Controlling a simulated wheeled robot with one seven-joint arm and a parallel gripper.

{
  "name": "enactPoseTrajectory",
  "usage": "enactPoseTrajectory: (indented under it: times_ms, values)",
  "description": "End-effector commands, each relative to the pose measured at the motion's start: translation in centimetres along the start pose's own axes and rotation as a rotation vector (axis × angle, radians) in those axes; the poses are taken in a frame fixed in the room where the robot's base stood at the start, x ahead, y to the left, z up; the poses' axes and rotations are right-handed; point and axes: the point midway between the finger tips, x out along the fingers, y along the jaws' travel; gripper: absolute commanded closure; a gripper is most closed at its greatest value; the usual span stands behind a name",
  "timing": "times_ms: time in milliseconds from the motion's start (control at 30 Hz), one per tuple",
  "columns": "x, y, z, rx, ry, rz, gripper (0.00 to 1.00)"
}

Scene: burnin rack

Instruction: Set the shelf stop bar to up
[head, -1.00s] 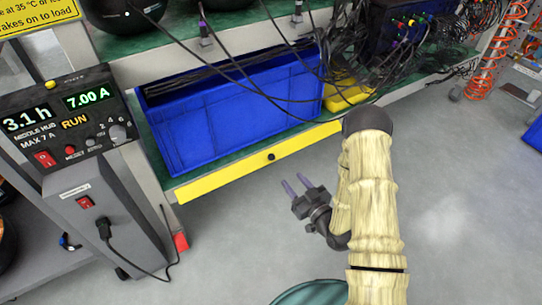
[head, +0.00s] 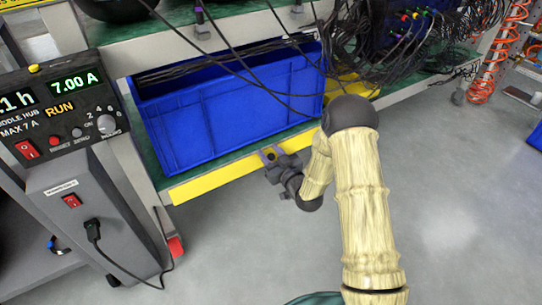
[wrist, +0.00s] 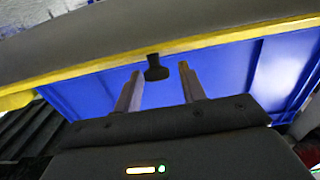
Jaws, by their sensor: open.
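The shelf stop bar (head: 210,181) is a yellow strip low along the front edge of the lower shelf, below the blue crate's front wall. It also crosses the wrist view as a yellow band (wrist: 230,37). A small black knob (wrist: 154,72) on the bar shows between my fingertips in the wrist view; in the head view my gripper largely covers it. My gripper (head: 270,152) is open at the middle of the bar, its two fingers on either side of the knob. I cannot tell whether either finger touches it.
A blue crate (head: 220,118) stands on the lower shelf behind the bar. Black cables (head: 400,75) hang over the crate and shelf. A grey power unit (head: 75,115) stands at the left. The floor (head: 450,200) at the right is clear.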

Motion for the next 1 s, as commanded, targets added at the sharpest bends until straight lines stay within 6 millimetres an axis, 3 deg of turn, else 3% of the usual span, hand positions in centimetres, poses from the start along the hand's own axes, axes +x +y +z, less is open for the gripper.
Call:
enactPoseTrajectory:
  times_ms: [167,400,1000]
  values:
    - [-0.01,0.01,-0.04,0.000,0.000,0.000,0.59]
    - [-0.05,0.05,-0.01,0.000,0.000,0.000,1.00]
    - [-0.10,0.08,0.04,0.000,-0.002,0.001,1.00]
